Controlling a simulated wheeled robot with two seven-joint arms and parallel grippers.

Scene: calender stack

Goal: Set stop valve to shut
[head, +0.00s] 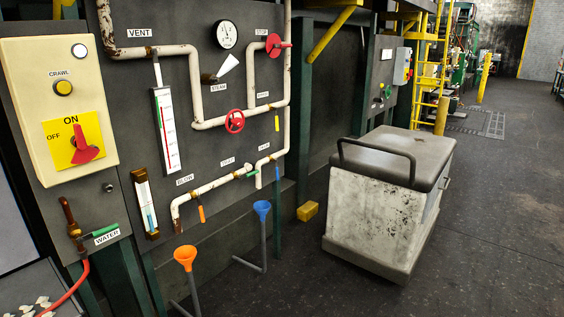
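The stop valve (275,45) is a red handwheel at the upper right of the dark panel, just below a small label that appears to read STOP (262,32). It sits on a cream pipe and is seen nearly edge-on, so I cannot tell whether it is open or shut. A second red handwheel (234,121) sits lower on the pipework, facing outward. Neither of my grippers is in view, and nothing touches either wheel.
A pale control box (88,125) with a red ON/OFF knob is at left. A gauge (227,34) is above the pipes. Orange (185,256) and blue funnels (262,209) stand below. Floor at right is clear.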

